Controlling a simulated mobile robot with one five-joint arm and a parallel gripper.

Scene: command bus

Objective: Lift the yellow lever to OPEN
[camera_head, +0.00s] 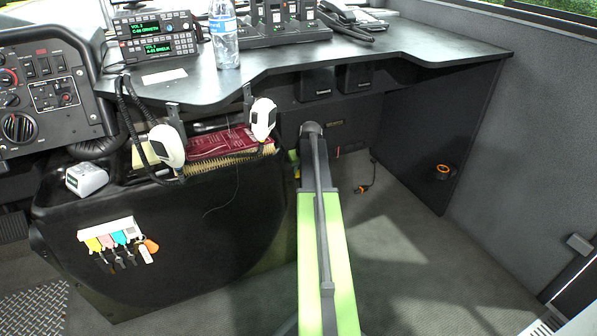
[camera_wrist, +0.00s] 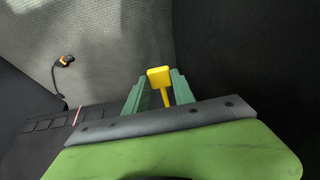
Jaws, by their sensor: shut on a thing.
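The yellow lever (camera_wrist: 158,78) shows in the wrist view, with a square paddle head and a thin stem. My gripper (camera_wrist: 158,93) has its two green fingers on either side of the lever, shut on it. The lever's base and any OPEN marking are hidden behind the gripper. In the head view my green arm (camera_head: 322,260) reaches forward under the desk, and its far end hides the lever.
The black desk (camera_head: 440,52) overhangs the arm's far end. A black console (camera_head: 190,235) with handsets (camera_head: 263,118) stands close on the left. An orange-tipped cable (camera_head: 366,180) lies on the floor at right. Grey floor (camera_head: 420,235) is open to the right.

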